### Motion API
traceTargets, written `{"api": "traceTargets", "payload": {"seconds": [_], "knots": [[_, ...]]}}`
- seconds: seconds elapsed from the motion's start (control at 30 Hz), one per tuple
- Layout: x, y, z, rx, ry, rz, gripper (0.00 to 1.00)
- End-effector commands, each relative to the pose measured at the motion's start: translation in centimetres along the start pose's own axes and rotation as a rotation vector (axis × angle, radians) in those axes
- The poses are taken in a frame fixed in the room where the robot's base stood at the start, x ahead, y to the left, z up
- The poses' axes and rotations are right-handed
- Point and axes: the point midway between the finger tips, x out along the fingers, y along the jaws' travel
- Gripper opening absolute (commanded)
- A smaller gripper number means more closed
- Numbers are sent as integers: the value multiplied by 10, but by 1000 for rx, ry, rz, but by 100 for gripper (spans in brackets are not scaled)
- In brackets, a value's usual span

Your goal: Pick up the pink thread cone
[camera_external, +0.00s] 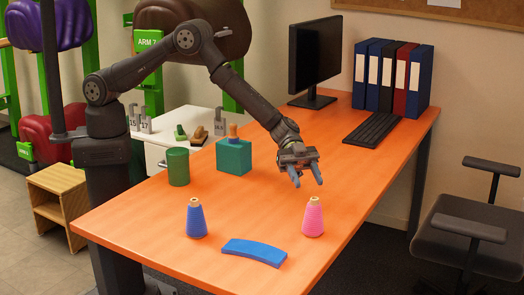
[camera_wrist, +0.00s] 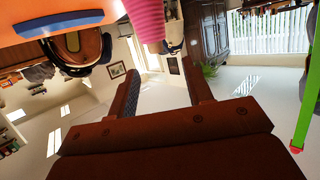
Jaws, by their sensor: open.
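The pink thread cone (camera_external: 313,218) stands upright on the orange table, near its right front edge. My gripper (camera_external: 308,181) is open and empty above the table, a little above and behind the cone, and apart from it. In the wrist view the cone (camera_wrist: 146,18) shows at the top, cut off by the frame edge, beyond the fingers. My gripper's two fingers (camera_wrist: 162,88) are spread with nothing between them.
A blue thread cone (camera_external: 197,219) stands to the left. A curved blue piece (camera_external: 254,252) lies in front, between the cones. A teal box (camera_external: 234,157) and green cylinder (camera_external: 178,167) stand further back. A keyboard (camera_external: 371,127), monitor (camera_external: 315,57) and binders are at the far end.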

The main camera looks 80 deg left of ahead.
Motion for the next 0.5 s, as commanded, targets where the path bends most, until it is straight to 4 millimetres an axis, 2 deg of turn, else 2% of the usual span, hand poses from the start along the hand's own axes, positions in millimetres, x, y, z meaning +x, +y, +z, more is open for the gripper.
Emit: {"api": "traceTargets", "payload": {"seconds": [0.03,0.1,0.37,0.5], "knots": [[11,1,0,1,1,3,46],[20,0,0,2,0,1,46],[39,2,0,1,0,2,46],[61,7,1,1,0,3,46]]}}
